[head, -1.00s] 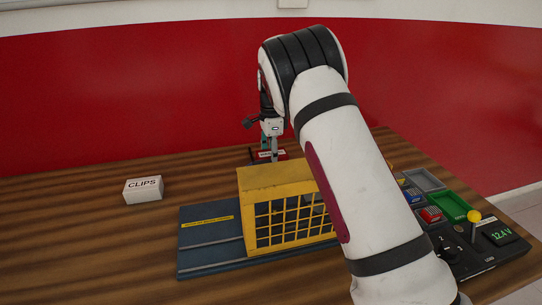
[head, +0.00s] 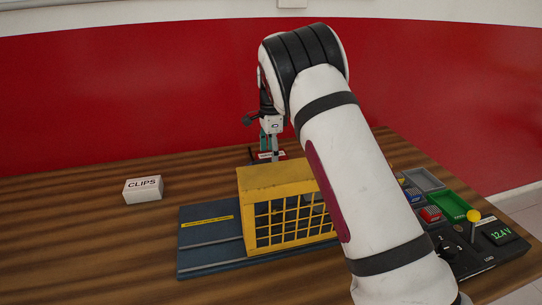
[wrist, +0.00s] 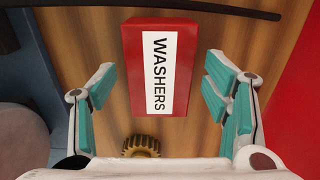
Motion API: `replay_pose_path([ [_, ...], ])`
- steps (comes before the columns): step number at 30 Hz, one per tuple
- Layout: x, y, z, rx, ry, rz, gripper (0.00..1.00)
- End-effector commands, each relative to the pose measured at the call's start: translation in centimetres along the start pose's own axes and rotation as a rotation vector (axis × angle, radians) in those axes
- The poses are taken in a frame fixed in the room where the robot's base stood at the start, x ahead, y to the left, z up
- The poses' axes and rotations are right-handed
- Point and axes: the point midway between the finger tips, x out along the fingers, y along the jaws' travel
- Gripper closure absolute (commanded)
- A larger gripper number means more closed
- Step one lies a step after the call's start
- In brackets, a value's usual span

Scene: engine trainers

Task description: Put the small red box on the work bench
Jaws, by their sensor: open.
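The small red box (head: 283,154) with a white label lies on the brown wooden bench (head: 70,215), behind the yellow cage. In the wrist view the red box (wrist: 188,70) shows its WASHERS label and lies on wood grain. My gripper (head: 270,148) is over the box in the head view, pointing down. In the wrist view my gripper (wrist: 160,88) is open, with its teal pads to the left and right of the box and gaps on both sides. The head view hides much of the box behind my gripper.
A yellow cage (head: 268,178) on a dark blue base stands in front of my gripper. A white CLIPS box (head: 143,190) is at left. A control panel with trays (head: 452,206) is at right. A brass gear (wrist: 141,146) lies near the box. A red wall (head: 120,90) is behind.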

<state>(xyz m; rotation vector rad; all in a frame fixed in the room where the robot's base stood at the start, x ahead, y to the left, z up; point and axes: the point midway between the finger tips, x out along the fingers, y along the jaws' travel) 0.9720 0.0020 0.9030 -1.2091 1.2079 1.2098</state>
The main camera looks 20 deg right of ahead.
Motion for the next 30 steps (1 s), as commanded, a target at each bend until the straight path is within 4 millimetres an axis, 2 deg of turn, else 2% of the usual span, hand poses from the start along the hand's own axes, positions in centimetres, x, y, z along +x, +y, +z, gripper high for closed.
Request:
replay_pose_path([
  [9,-6.5,-0.1,-0.1,0.001,0.001,-0.004,0.30],
  [15,-9.6,-0.1,0.0,0.000,0.000,-0.003,0.30],
  [19,-10.6,0.0,0.0,0.000,0.000,-0.002,0.30],
  [26,-11.1,0.1,-0.1,-0.001,0.000,0.000,0.30],
  [30,-12.5,1.2,-0.5,-0.033,-0.012,-0.009,0.30],
])
